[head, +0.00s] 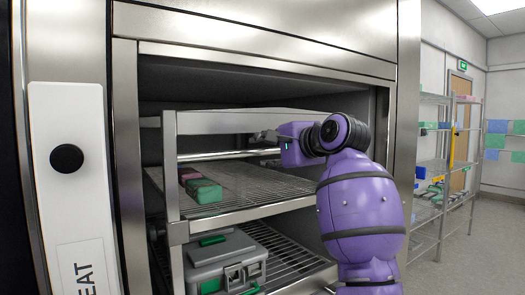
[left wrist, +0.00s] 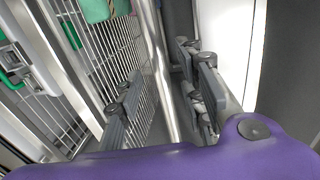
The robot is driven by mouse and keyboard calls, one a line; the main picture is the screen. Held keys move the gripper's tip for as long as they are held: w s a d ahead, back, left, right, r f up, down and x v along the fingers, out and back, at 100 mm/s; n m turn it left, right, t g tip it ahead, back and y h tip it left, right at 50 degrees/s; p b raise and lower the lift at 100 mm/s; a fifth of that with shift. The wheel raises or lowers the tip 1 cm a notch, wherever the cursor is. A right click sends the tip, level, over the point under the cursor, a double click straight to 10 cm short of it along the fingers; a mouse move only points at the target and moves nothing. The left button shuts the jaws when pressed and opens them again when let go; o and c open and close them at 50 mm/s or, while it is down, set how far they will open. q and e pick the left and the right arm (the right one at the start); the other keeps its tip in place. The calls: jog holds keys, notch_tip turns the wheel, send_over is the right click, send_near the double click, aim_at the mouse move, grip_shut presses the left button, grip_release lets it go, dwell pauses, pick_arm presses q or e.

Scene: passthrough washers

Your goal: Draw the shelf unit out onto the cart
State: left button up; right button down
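The shelf unit (head: 172,170) is a metal frame with wire shelves, standing in the opening of the steel washer chamber (head: 126,150). Its upper shelf carries a green box (head: 204,191) and a dark red box (head: 188,174). Its lower shelf carries a grey case (head: 225,255) with green parts. My left gripper (head: 262,135) is at the unit's upper part, below its top panel. In the left wrist view, the left gripper's fingers (left wrist: 163,100) are apart, with a bright metal bar (left wrist: 158,65) of the unit showing between them. Contact cannot be told. No cart can be made out. My right gripper is not in view.
A white panel with a round black knob (head: 67,158) stands left of the opening. The chamber's right frame (head: 408,100) is close to my arm. Wire racks (head: 445,160) with coloured items stand farther right, with clear floor (head: 480,260) beside them.

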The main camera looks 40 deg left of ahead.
aim_at(263, 152)
pick_arm(q)
jog(key=shift+x, duration=1.95)
grip_shut()
